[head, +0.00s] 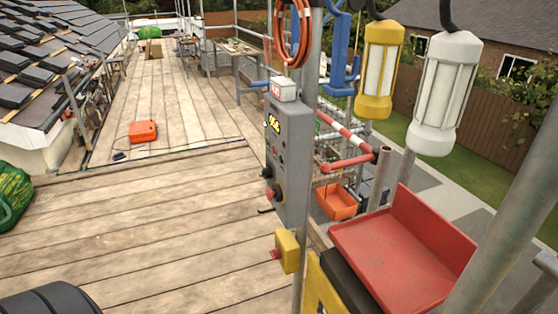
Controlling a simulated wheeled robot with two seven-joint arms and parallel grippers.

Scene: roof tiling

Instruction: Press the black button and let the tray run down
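A grey control box (292,150) is fixed to a scaffold pole right of the middle. A black knob or button (267,172) sticks out from its left side, seen edge-on. A red button (270,194) is just below it. Whether another black button is on that face I cannot tell. A red tray (390,260) with a raised back wall is at the lower right, level with the lower poles. It looks empty. Neither of my grippers is in view.
A yellow box (288,250) with a red button hangs below the control box. Yellow (379,70) and white (443,95) lamps hang at the upper right. An orange case (143,131) lies on the plank deck (150,210), which is mostly clear. An orange crate (336,203) shows beyond the poles.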

